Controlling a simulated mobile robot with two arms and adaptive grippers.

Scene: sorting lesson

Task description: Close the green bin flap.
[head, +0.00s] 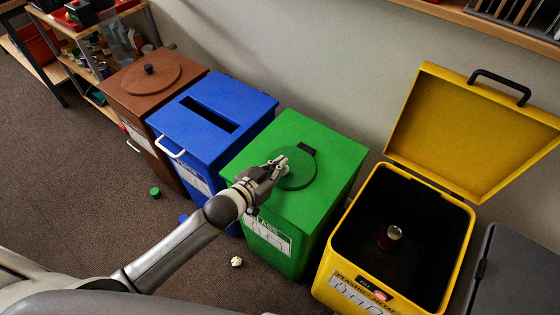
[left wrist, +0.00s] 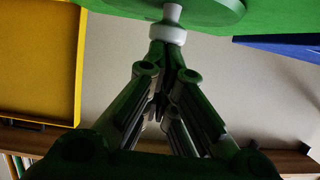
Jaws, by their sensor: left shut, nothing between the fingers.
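The green bin (head: 330,160) stands between the blue and yellow bins. Its round green flap (head: 299,178) lies about flat on the lid, with a black block (head: 307,149), perhaps its hinge, at its far edge. My left gripper (head: 275,168) is at the flap's left side, shut and empty. In the left wrist view the flap (left wrist: 205,10) is at the top, with a pale knob (left wrist: 168,35) on a short stem. The left fingertips (left wrist: 162,50) are right at this knob; whether they touch it I cannot tell. My right gripper is not in view.
The yellow bin (head: 467,235) stands open with a can (head: 389,237) inside. The blue bin (head: 237,95) and brown bin (head: 185,83) are on the left. A green cap (head: 155,192) and a crumpled white ball (head: 236,262) lie on the floor.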

